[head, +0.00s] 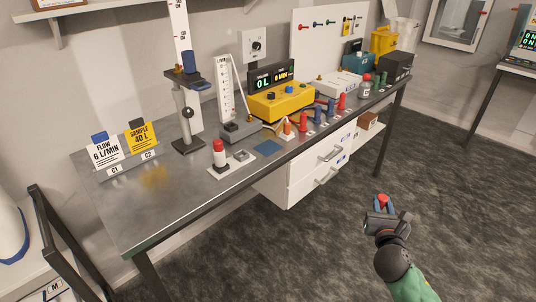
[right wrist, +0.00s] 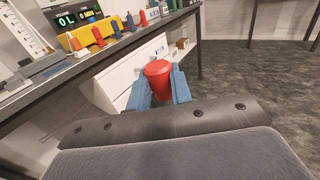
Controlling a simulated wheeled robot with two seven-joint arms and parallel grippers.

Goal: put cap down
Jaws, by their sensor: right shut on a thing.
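My right gripper (head: 382,213) is shut on a red cap (head: 382,200), in front of the bench and over the floor. In the right wrist view the red cap (right wrist: 158,76) sits between the two blue fingers (right wrist: 159,92). On the bench (head: 165,205), a small blue pad (head: 267,148) lies flat and bare near the front edge. Left of it stands a white holder plate (head: 233,164) with a red-and-white upright piece (head: 219,154) and a grey ring. My left gripper is not in view.
Several red and blue pieces (head: 317,114) stand in a row along the front of the bench. Behind them is a yellow pump box (head: 281,103) with a display. White drawers (head: 318,170) hang below. The bench's left front is clear.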

